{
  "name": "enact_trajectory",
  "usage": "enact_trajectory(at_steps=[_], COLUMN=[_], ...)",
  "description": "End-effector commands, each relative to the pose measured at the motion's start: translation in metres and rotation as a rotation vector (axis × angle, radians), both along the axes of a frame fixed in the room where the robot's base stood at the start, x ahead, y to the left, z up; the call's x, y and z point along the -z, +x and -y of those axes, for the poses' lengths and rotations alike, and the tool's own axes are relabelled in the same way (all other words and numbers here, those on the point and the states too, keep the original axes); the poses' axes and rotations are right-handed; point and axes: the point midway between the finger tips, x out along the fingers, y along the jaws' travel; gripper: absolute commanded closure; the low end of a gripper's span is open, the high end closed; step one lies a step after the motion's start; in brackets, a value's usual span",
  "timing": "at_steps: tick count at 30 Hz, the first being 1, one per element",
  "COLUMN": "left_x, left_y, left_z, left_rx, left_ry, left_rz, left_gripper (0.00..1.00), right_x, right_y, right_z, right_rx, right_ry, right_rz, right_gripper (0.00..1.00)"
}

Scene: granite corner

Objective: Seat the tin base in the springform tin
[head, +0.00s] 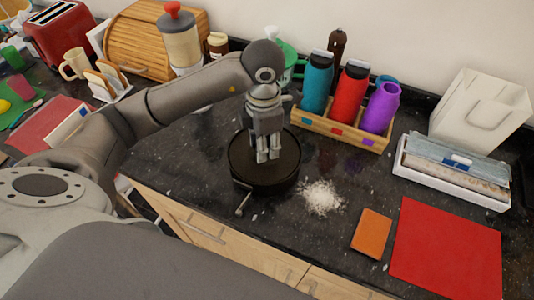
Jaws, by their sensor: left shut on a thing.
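The springform tin (262,185) is a dark, round tin standing on the granite counter, with its metal clasp at the front left. My left gripper (268,158) points down over the middle of the tin. Its fingers are close together and shut on the tin base (286,152), a dark disc that shows within the tin's rim. Both are nearly the same black, so I cannot tell whether the disc lies level or touches the tin all round. The fingers hide part of the disc. My right gripper is not in view.
White powder (322,197) lies right of the tin, with an orange pad (371,233) and red mat (446,249) beyond. Behind stands a wooden rack (338,131) of bottles. A white box (455,178) is at right. The counter's front edge runs close before the tin.

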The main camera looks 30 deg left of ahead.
Motion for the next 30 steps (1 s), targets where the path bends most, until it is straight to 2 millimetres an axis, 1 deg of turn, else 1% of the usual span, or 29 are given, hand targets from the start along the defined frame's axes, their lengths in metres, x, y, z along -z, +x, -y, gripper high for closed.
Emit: enact_trajectory(at_steps=[1,3,6,8,13,15,21,25,26,30], left_x=[0.005,0.011,0.018,0.023,0.047,0.052,0.053,0.057,0.057,0.056], left_y=[-0.001,0.000,0.000,0.000,-0.001,0.000,0.001,0.001,0.001,0.000], left_z=[0.000,0.000,0.000,0.000,0.000,0.000,0.000,0.000,0.000,0.000], left_rx=[-0.001,0.000,0.000,0.000,0.000,0.000,0.001,0.001,0.001,0.001], left_ry=[0.000,-0.001,-0.001,-0.001,-0.001,-0.001,-0.001,-0.001,-0.001,-0.001], left_rz=[-0.001,0.000,0.001,-0.001,-0.002,0.001,0.004,0.004,0.004,0.003], left_gripper=[0.93,0.93,0.93,0.93,0.93,0.93,0.93,0.93,0.64,0.46], right_x=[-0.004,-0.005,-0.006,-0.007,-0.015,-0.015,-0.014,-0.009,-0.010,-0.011], right_y=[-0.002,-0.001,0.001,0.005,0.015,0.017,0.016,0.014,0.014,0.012], right_z=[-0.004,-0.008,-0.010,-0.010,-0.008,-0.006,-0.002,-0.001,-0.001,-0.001], right_rx=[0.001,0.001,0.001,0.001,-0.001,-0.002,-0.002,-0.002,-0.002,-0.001], right_ry=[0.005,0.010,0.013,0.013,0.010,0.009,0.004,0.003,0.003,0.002], right_rz=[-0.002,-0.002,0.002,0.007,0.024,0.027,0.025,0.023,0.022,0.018], right_gripper=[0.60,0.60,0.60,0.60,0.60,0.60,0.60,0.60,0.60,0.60])
